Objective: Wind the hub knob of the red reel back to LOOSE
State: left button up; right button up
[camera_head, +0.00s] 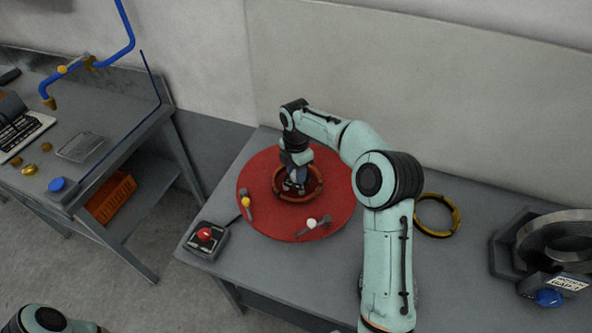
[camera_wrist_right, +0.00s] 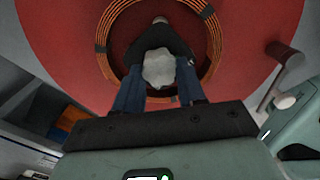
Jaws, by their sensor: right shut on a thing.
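The red reel (camera_head: 262,222) lies flat on the grey table, with a copper coil (camera_head: 281,197) around its middle. My right gripper (camera_head: 295,187) points down into the coil at the reel's centre. In the right wrist view my right gripper (camera_wrist_right: 157,85) is shut on the pale hub knob (camera_wrist_right: 159,69), with a finger on either side of it. The coil (camera_wrist_right: 103,40) circles the knob and fingers in that view. The knob's markings are not readable. A part of my left arm shows at the bottom left, but its gripper is out of view.
Two small levers, one yellow-tipped (camera_head: 245,202) and one white-tipped (camera_head: 312,223), stand on the reel. A red button box (camera_head: 205,236) sits at the table's left corner. A yellow ring (camera_head: 437,232) and a grey machine (camera_head: 548,250) are to the right. A workbench (camera_head: 75,190) stands left.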

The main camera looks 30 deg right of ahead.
jog(key=o, duration=1.1)
jog(key=shift+c, duration=0.2)
jog(key=shift+r, duration=0.1)
notch_tip(320, 180, up, 13)
